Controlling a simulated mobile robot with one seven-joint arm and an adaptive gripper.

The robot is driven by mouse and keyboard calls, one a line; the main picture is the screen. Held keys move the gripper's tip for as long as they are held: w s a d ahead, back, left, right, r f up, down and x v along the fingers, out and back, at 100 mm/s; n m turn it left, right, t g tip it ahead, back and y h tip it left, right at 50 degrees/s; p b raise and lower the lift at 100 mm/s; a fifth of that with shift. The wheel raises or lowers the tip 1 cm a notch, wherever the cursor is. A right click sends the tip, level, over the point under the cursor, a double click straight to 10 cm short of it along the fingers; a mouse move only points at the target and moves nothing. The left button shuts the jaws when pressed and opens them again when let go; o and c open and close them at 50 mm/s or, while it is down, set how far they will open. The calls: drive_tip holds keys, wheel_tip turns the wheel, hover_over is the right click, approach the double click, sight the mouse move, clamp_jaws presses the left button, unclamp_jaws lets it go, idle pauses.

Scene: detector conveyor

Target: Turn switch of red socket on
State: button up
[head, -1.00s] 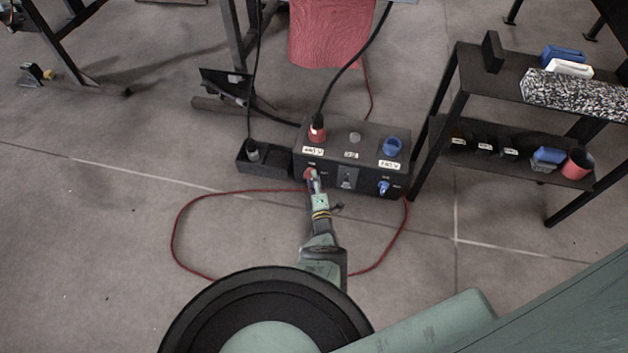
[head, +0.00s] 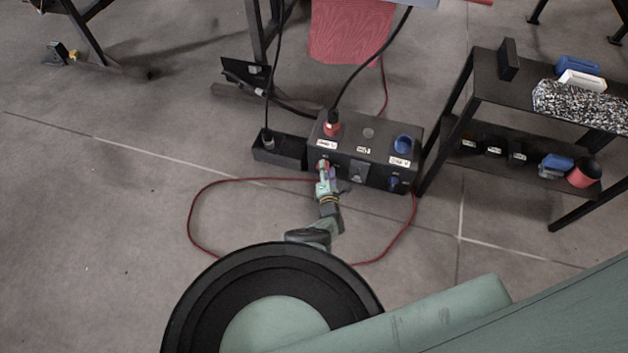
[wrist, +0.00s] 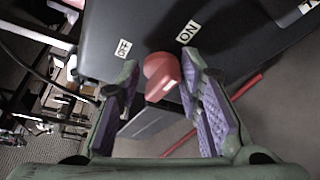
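The red switch (wrist: 162,76) is on the front of a dark box, between an OFF label (wrist: 122,48) on the left and an ON label (wrist: 188,33) on the right in the wrist view. My gripper (wrist: 159,72) is open, its two purple-padded fingers on either side of the red switch. The right fingertip is very close to it; I cannot tell whether it touches. In the head view my gripper (head: 323,170) is at the box's left front and mostly hides the switch. The red socket (head: 332,128) with a black cable is on top of the box (head: 350,146).
A blue socket (head: 403,144) and blue switch (head: 394,183) are on the box's right side. A black tray (head: 280,160) stands left of it, and a black shelf (head: 480,70) at right. A red cable (head: 190,215) loops over the floor. Open floor lies left.

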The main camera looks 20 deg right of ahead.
drive_tip(key=s+a+r+n+g+h+p, duration=0.3)
drive_tip(key=s+a+r+n+g+p, duration=0.1)
drive_tip(key=s+a+r+n, duration=0.1)
drive_tip(key=shift+s+a+n+h+p, duration=0.4)
drive_tip(key=shift+s+a+n, duration=0.5)
drive_tip(key=shift+s+n, duration=0.6)
drive_tip(key=shift+w, duration=0.25)
